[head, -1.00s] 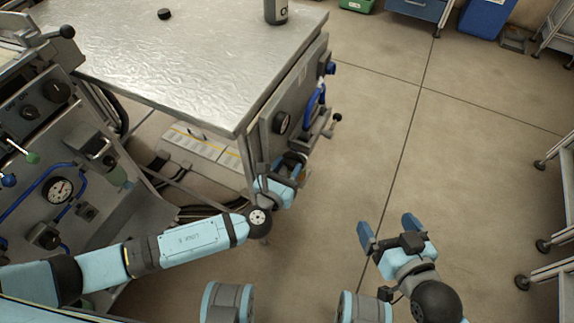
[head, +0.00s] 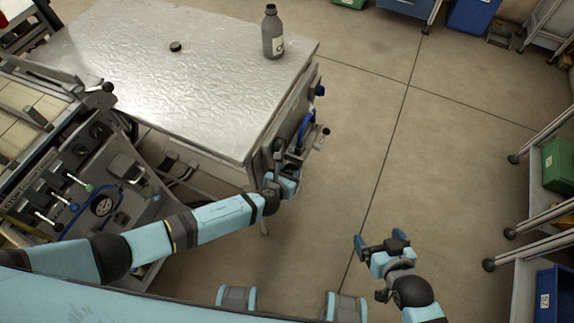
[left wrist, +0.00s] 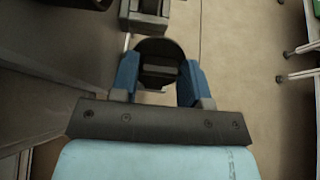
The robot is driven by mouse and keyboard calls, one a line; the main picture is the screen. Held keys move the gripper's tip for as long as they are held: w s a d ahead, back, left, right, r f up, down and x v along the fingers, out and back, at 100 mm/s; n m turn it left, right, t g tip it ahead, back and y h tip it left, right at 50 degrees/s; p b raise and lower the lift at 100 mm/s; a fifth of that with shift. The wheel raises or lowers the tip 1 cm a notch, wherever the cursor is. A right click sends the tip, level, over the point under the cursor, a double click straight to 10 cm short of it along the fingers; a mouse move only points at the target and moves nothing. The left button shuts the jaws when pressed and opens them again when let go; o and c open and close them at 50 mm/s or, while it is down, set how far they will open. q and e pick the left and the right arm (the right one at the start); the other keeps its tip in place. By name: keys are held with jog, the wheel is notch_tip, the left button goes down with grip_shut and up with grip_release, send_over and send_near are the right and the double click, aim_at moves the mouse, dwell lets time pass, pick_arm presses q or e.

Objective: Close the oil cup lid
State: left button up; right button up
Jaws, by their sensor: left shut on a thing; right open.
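My left gripper (head: 284,168) is at the near right side of the machine panel under the metal table. In the left wrist view its blue fingers (left wrist: 158,70) are on either side of a dark round lid-like part (left wrist: 158,50) with a grey block at its middle. The gripper is shut on this part. Whether the lid sits flush on its cup cannot be told, as the cup is hidden. My right gripper (head: 380,241) is open and empty above the bare floor, well to the right of the machine.
A grey bottle (head: 272,35) and a small black cap (head: 175,47) stand apart on the metal table (head: 200,90). A control panel with a gauge (head: 103,204) is at left. Wheeled racks (head: 535,215) line the right edge. The floor between is clear.

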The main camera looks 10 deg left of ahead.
pick_arm(q)
jog(key=shift+w+d+r+g+p, duration=0.1)
jog(key=shift+w+r+g+p, duration=0.2)
jog(key=shift+p, duration=0.55)
jog(key=shift+f+g+p, duration=0.25)
jog(key=shift+g+p, duration=0.05)
jog(key=shift+p, duration=0.35)
jog(key=o, duration=0.9)
jog(key=p+v, duration=0.3)
jog(key=v, duration=1)
jog(key=shift+s+d+r, duration=0.1)
jog(key=shift+s+r, duration=0.15)
jog(key=shift+s, duration=0.15)
